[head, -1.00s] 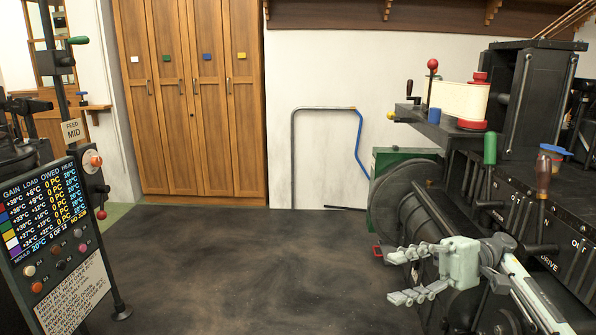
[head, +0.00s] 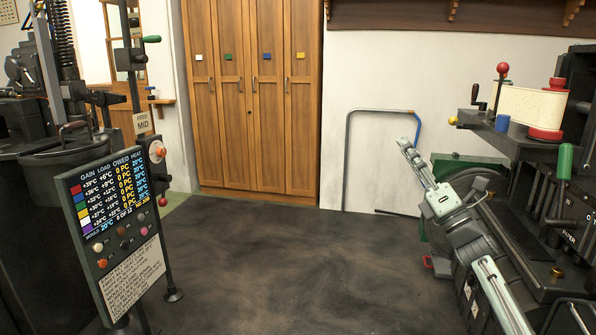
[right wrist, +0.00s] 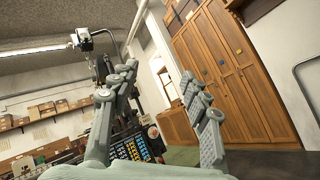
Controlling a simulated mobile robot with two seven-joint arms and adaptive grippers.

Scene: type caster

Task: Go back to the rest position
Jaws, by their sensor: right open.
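My right gripper (head: 411,158) is at the right in the head view, seen edge-on, its fingers raised toward the upper left in front of the pale wall. In the right wrist view its two grey fingers (right wrist: 158,110) stand wide apart, with nothing between them. My right arm reaches in from the lower right, in front of the dark machine (head: 520,215). My left gripper is in neither view.
A control panel (head: 118,225) with a lit table stands at the left on a post. Wooden lockers (head: 255,100) stand at the back, next to a blue and grey bent tube (head: 383,112) by the wall. The dark floor (head: 270,255) between is clear.

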